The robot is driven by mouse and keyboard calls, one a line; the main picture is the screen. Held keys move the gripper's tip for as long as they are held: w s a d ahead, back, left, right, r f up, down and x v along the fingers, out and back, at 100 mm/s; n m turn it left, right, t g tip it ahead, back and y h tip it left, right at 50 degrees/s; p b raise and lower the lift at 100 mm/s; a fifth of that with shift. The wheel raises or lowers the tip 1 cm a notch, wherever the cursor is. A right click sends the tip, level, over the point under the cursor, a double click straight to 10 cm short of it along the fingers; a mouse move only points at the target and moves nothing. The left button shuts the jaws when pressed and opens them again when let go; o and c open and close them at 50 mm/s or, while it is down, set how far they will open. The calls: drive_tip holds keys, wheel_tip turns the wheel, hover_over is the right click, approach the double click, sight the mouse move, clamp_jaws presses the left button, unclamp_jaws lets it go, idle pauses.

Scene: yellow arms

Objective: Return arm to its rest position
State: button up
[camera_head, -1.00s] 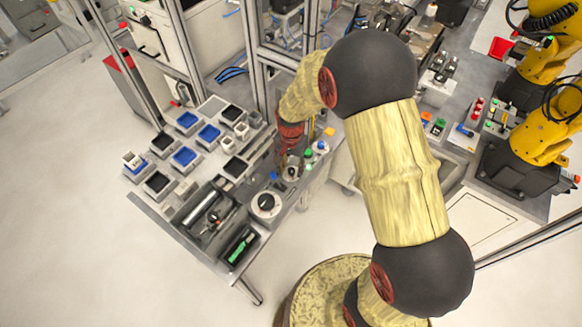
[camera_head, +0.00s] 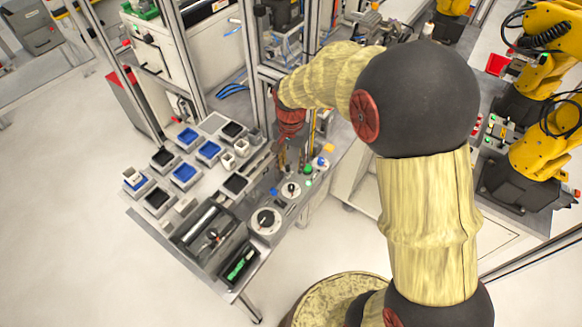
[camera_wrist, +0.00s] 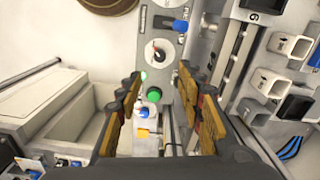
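My arm (camera_head: 428,230), with yellow bark-like links and dark round joints, reaches from the lower right up and over to the left. Its red wrist (camera_head: 291,120) hangs over the right side of the workbench. My gripper (camera_head: 292,160) is small and partly blurred against the bench in the head view. In the wrist view my gripper (camera_wrist: 163,115) shows two orange-and-dark fingers set wide apart, with nothing held between them. The green button (camera_wrist: 154,95) and dial panel (camera_wrist: 160,50) show beyond the gap, apart from the fingers.
The workbench (camera_head: 150,222) carries several small trays, including a blue-lined tray (camera_head: 185,173), and a round dial (camera_head: 265,221). Metal frame posts (camera_head: 255,75) stand close behind my wrist. Yellow robot arms (camera_head: 545,140) stand at the right. Open floor (camera_head: 70,240) lies at the left.

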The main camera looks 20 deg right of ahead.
idle(0.6)
drive_tip(key=s+r+n+t+b, duration=0.2)
drive_tip(key=s+r+n+b, duration=0.2)
drive_tip(key=s, duration=0.7)
drive_tip(key=s+r+n+t+b, duration=0.3)
drive_tip(key=s+r+n+b, duration=0.1)
drive_tip(key=s+r, duration=0.5)
drive_tip(key=shift+s+n+t, duration=0.3)
drive_tip(key=shift+s+n, duration=0.1)
drive_tip(key=shift+s, duration=0.65)
